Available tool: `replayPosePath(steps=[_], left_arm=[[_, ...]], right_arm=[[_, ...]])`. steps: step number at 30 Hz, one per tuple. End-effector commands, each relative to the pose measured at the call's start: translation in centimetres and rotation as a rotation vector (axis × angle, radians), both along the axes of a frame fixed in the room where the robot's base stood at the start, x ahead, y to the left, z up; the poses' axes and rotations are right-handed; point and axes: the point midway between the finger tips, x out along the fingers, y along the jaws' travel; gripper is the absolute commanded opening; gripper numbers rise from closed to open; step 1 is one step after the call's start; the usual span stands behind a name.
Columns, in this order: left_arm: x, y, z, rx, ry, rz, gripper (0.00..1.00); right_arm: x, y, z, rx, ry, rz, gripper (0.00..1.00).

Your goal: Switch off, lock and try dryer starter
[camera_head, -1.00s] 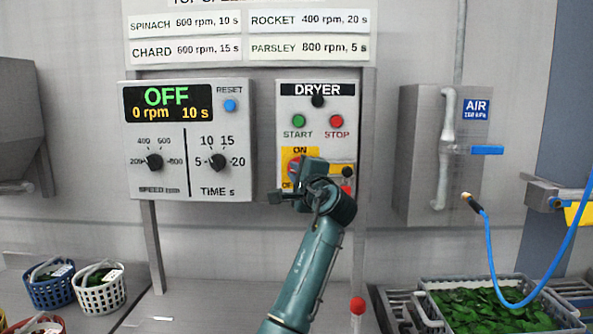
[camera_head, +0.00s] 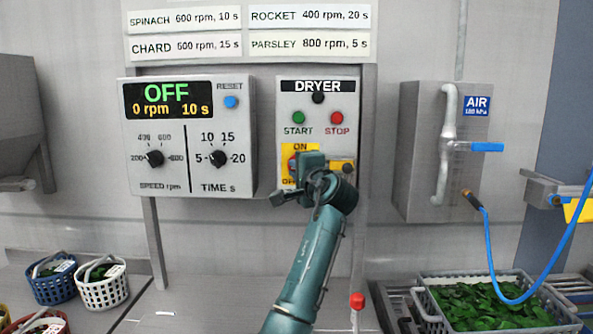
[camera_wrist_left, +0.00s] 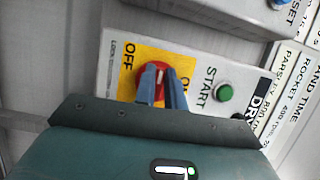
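The dryer starter (camera_head: 318,104) is a grey wall box with a green START button (camera_head: 298,117), a red STOP button (camera_head: 337,118) and a yellow ON/OFF plate (camera_head: 301,149). The red rotary switch (camera_head: 291,164) on that plate is mostly hidden by my gripper in the head view. In the left wrist view, the red switch (camera_wrist_left: 161,73) shows a white line. My left gripper (camera_wrist_left: 162,76) is at the switch, its two blue-grey fingers close together with the switch's middle between them. Whether they press on it is unclear. My right gripper is out of view.
The control panel (camera_head: 187,100) on the left reads OFF, 0 rpm, 10 s. An air valve box (camera_head: 410,150) with a blue handle and hose is on the right. Baskets (camera_head: 101,290) and a crate of leaves (camera_head: 428,304) stand below. A red-topped post (camera_head: 357,300) rises near my arm.

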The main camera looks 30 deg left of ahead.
Motion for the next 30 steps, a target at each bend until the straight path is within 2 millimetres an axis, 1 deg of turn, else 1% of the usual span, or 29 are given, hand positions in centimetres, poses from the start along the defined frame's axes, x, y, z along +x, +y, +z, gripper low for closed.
replayPosePath(steps=[1, 8, 17, 20, 23, 27, 30], left_arm=[[0.0, 0.0, 0.0, -0.003, -0.001, 0.0, 0.15], [0.0, 0.0, 0.0, -0.001, 0.0, 0.0, 0.33], [-0.2, -0.3, -0.1, 0.0, 0.0, -0.001, 0.33], [-0.8, -1.3, -0.2, 0.0, 0.0, -0.002, 0.33], [-1.9, -2.7, -0.2, -0.001, -0.003, -0.003, 0.33], [-3.8, -5.4, -0.3, -0.002, -0.002, -0.004, 0.33], [-5.1, -7.2, -0.2, -0.003, -0.002, -0.004, 0.33]], right_arm=[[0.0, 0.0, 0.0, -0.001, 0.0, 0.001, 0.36], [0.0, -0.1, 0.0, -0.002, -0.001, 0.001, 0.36], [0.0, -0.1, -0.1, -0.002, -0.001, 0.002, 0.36], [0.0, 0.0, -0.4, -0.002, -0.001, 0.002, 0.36], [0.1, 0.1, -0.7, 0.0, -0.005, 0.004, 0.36], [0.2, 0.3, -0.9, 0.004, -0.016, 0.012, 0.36], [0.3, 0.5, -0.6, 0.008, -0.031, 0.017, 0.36]])
